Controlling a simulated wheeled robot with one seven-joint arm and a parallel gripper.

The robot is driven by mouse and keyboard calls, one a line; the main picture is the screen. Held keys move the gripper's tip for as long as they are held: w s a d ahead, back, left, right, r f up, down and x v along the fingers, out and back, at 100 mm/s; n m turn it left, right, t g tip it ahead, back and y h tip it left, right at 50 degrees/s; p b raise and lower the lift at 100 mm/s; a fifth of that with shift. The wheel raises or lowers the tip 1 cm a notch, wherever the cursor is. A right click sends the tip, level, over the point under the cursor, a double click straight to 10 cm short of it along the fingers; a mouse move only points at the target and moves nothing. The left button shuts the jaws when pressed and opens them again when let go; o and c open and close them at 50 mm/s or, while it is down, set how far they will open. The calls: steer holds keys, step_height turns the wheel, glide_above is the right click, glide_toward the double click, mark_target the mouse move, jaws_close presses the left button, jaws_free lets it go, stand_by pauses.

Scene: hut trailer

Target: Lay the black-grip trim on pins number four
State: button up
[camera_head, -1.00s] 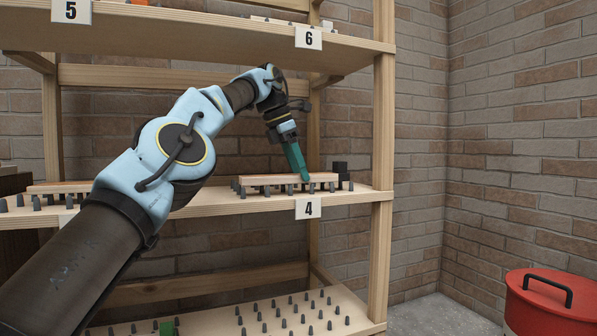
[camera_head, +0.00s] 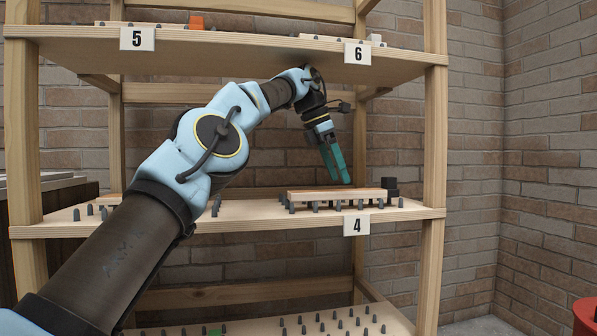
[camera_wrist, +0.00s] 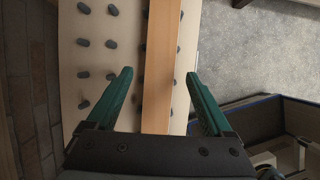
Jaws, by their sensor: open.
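A long pale wooden trim (camera_head: 335,194) with a tan top lies level on grey pins above the number 4 label (camera_head: 357,224). A black block (camera_head: 390,187), seemingly its grip, shows at its right end; I cannot tell whether they are joined. My gripper (camera_head: 341,183) has green fingers, is open and empty, and points down just above the trim. In the wrist view the trim (camera_wrist: 160,60) runs lengthwise between the two spread fingers (camera_wrist: 160,76), with room on both sides.
Another pale strip (camera_head: 113,198) lies at the left of the same shelf, partly behind my arm. The upper shelf (camera_head: 230,53) with labels 5 and 6 overhangs my arm. A right post (camera_head: 434,120) bounds the shelf. Bare pins (camera_wrist: 84,41) stand beside the trim.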

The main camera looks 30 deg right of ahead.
steer(key=b, duration=0.1)
glide_toward(302, 192)
steer(key=x, duration=0.5)
steer(key=shift+w+d+f, duration=0.1)
steer(key=shift+w+d, duration=0.2)
steer(key=shift+w, duration=0.05)
